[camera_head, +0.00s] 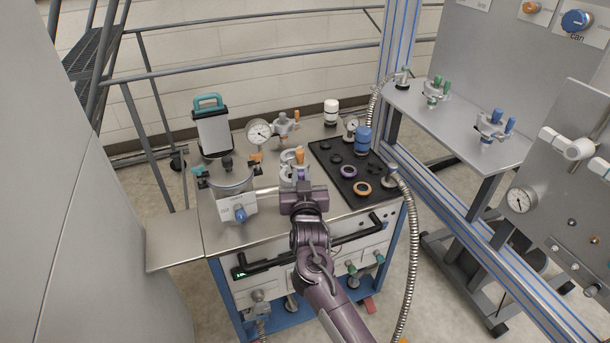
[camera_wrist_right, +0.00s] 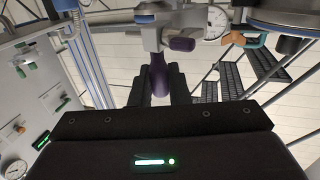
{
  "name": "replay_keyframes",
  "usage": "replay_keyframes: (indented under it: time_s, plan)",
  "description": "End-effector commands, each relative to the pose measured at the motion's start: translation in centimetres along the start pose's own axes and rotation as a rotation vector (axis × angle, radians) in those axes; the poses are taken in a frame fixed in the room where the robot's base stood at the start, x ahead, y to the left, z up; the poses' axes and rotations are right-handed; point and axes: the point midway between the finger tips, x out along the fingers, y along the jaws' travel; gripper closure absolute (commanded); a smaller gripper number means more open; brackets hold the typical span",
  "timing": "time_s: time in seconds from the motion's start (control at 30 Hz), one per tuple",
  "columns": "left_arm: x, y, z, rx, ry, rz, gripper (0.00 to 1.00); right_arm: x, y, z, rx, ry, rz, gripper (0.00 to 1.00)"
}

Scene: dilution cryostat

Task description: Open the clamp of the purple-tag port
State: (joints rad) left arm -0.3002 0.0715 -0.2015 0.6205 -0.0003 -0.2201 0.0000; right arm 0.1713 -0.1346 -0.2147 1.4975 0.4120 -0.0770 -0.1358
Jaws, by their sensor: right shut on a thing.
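The purple-tag port's clamp (camera_head: 298,174) is on the cart top near its front middle, largely hidden by my right gripper (camera_head: 302,190). In the right wrist view its metal body carries a purple knob (camera_wrist_right: 182,44), and a purple handle (camera_wrist_right: 159,78) hangs down from it. My right gripper also shows there (camera_wrist_right: 161,88), its dark fingers on both sides of the purple handle and shut on it. I cannot tell how far the clamp is swung open. My left gripper is not in view.
An orange-handled clamp (camera_head: 299,156) stands just behind. A glass vessel with a blue knob (camera_head: 240,213) is at left, a gauge (camera_head: 258,132) behind it. A black mat (camera_head: 345,185) with rings lies to the right. A cart handle (camera_head: 262,268) runs along the front.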

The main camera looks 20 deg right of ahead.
Motion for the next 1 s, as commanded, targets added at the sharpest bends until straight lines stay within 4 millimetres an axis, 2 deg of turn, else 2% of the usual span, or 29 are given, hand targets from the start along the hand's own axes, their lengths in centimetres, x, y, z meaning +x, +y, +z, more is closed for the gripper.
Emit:
replay_keyframes:
  time_s: [0.43,0.47,0.6,0.87,1.0]
  plan:
    - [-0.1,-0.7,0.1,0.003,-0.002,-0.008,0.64,0.0,-0.3,-0.2,0.003,0.004,-0.004,1.0]
    - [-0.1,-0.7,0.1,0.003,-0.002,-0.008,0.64,0.0,-0.3,-0.2,0.003,0.004,-0.004,0.81]
    - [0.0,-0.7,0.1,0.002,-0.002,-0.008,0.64,0.0,-0.2,-0.2,0.002,0.003,-0.002,0.66]
    - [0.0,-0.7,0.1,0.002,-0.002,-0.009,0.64,-0.1,-0.1,-0.1,0.001,0.001,0.0,0.66]
    - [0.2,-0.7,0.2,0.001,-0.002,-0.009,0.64,-1.3,-0.1,0.1,0.002,0.0,0.0,0.66]
